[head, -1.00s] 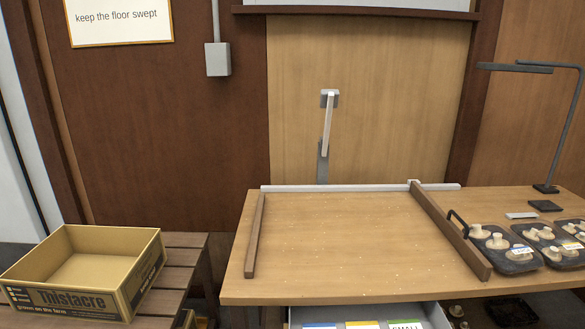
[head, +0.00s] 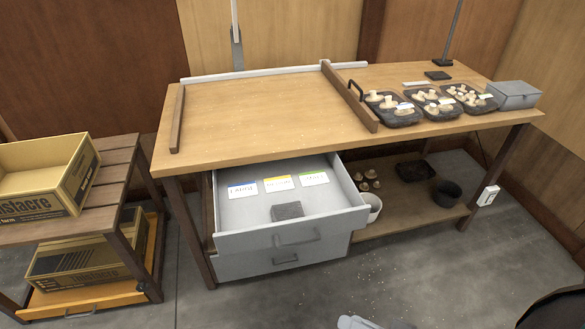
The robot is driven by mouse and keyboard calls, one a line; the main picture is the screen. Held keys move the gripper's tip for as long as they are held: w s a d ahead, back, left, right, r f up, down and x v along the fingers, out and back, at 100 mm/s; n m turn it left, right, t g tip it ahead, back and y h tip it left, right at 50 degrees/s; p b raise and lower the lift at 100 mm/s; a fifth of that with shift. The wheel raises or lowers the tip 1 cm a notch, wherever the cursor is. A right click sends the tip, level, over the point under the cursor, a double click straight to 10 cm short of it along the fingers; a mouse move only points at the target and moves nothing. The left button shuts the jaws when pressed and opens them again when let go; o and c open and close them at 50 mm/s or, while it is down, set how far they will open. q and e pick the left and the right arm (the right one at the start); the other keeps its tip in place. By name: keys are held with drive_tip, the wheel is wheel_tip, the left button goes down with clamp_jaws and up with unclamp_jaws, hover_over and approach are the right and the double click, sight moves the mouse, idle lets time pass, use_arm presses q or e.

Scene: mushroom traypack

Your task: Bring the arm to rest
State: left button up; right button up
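My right gripper (head: 360,322) seems to be the small pale grey piece that just shows at the bottom edge, right of centre. Most of it is cut off, so I cannot see its fingers or whether it is open. It is over the floor, in front of the table and apart from it. A dark curved piece at the lower right corner may be part of my own arm. My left gripper is not in view.
The wooden table (head: 250,115) has a clear middle and several mushroom trays (head: 395,119) at right. Below, a grey drawer (head: 250,206) with three label cards stands open towards me. Cardboard boxes (head: 75,190) are on a rack at left. The floor (head: 420,265) in front is clear.

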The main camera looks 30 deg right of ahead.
drive_tip(key=w+d+n+g+h, duration=0.25)
drive_tip(key=w+n, duration=0.65)
drive_tip(key=n, duration=0.5)
use_arm(q)
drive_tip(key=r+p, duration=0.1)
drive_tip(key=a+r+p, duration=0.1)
drive_tip(key=p, duration=0.1)
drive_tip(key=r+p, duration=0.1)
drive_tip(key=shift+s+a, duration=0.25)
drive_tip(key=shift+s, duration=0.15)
use_arm(e)
drive_tip(key=s+a+r+m, duration=0.1)
drive_tip(key=a+r+m, duration=0.2)
drive_tip(key=a+m, duration=0.2)
drive_tip(key=a+h, duration=0.1)
drive_tip(key=a, duration=0.2)
drive_tip(key=shift+a+r, duration=0.15)
drive_tip(key=shift+a, duration=0.05)
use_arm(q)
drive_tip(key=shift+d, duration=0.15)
use_arm(e)
drive_tip(key=shift+t, duration=0.25)
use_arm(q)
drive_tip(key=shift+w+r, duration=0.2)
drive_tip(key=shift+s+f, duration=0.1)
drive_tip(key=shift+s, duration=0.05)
